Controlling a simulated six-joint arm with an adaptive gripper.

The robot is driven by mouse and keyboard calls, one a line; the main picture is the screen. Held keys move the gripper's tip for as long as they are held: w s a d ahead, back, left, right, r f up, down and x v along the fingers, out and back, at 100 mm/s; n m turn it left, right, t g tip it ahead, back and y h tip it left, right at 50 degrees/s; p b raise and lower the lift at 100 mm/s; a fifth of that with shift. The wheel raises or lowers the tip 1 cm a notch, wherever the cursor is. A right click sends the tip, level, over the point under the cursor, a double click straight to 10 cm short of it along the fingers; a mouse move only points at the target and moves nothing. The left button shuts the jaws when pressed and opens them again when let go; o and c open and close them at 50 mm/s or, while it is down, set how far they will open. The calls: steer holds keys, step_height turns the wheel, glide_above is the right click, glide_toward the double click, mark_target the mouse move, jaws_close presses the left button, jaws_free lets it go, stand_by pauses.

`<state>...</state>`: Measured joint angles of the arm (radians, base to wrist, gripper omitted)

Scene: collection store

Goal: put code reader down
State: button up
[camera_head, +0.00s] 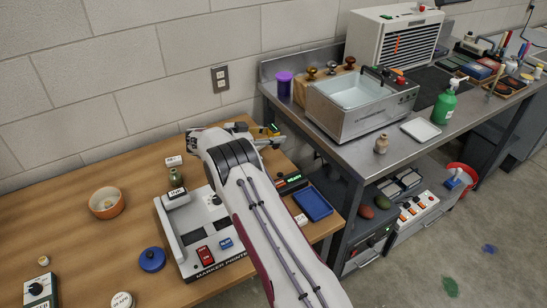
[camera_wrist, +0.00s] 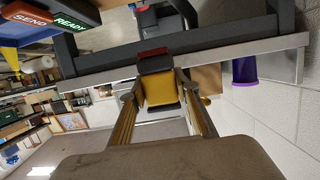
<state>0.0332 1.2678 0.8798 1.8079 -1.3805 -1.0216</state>
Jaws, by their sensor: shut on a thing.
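The code reader (camera_wrist: 160,90) appears in the wrist view as a yellow body with a dark and red end. My gripper (camera_wrist: 162,98) is shut on it, with one finger on each side. In the head view my gripper (camera_head: 268,138) is at the back right of the wooden table, near the wall. A small yellow and dark part of the code reader (camera_head: 271,128) shows at its tip there. The rest is hidden by my wrist. I cannot tell whether the reader touches anything below it.
A dark device with a lit READY sign (camera_head: 290,183) and a blue tray (camera_head: 313,203) lie at the table's right edge. The marker printer (camera_head: 215,262) stands in front, partly behind my arm. A steel bench (camera_head: 345,152) with a purple cup (camera_head: 284,84) is to the right.

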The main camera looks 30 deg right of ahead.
steer(key=shift+f, duration=2.2)
steer(key=shift+f, duration=1.85)
steer(key=shift+f, duration=0.6)
steer(key=o, duration=1.2)
steer(key=shift+r, duration=0.1)
